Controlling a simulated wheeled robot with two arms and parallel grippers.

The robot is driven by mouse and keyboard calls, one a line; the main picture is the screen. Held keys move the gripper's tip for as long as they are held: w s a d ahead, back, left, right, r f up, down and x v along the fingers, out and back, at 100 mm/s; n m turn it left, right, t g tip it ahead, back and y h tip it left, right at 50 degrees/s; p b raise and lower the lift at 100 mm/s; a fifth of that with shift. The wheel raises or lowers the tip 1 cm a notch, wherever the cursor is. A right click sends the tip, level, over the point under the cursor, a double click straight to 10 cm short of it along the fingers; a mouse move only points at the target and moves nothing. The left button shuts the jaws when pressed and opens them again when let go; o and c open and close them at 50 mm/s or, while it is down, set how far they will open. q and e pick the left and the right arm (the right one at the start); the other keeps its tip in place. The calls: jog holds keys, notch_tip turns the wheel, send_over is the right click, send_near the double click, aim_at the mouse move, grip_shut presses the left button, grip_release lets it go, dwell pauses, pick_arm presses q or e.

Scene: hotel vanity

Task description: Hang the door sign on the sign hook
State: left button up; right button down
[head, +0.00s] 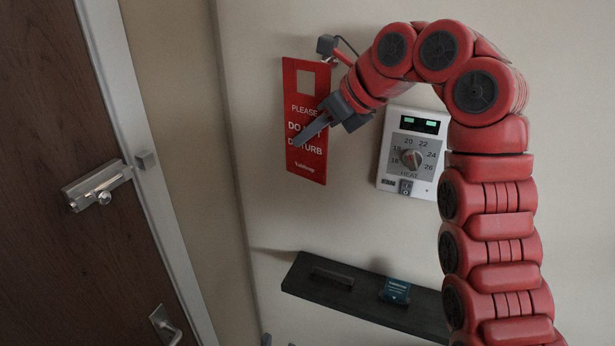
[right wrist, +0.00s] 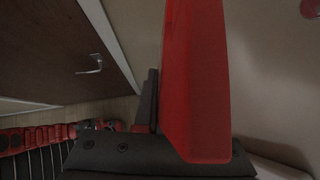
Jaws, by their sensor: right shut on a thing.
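The door sign (head: 305,85) is a red card with a square cutout near its top and white "PLEASE DO NOT DISTURB" lettering. It hangs nearly upright in front of the beige wall, slightly tilted in the head view. My right gripper (head: 314,130) is shut on the sign, with a grey finger across its lettering. In the right wrist view the red sign (right wrist: 195,80) rises from between the dark fingers. I do not see my left gripper.
A white thermostat (head: 427,142) with a dial is on the wall just right of my gripper. A dark shelf (head: 360,308) below holds a small teal card (head: 396,291). A brown door (head: 50,250) with a metal latch (head: 97,187) is at left. Bare wall lies between sign and shelf.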

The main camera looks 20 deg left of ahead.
jog(key=shift+s+r, duration=0.2)
jog(key=shift+r, duration=0.3)
jog(key=shift+s+r, duration=0.15)
jog(key=shift+r, duration=0.3)
jog(key=shift+w+r, duration=0.1)
jog(key=shift+r, duration=0.1)
jog(key=shift+w+f, duration=0.1)
jog(key=shift+w, duration=0.9)
jog(key=w+f+p, duration=0.2)
jog(key=w+p, duration=0.5)
jog(key=shift+w+d, duration=0.15)
jog(key=shift+w, duration=0.15)
jog(key=shift+r, duration=0.1)
jog(key=c, duration=0.9)
grip_release()
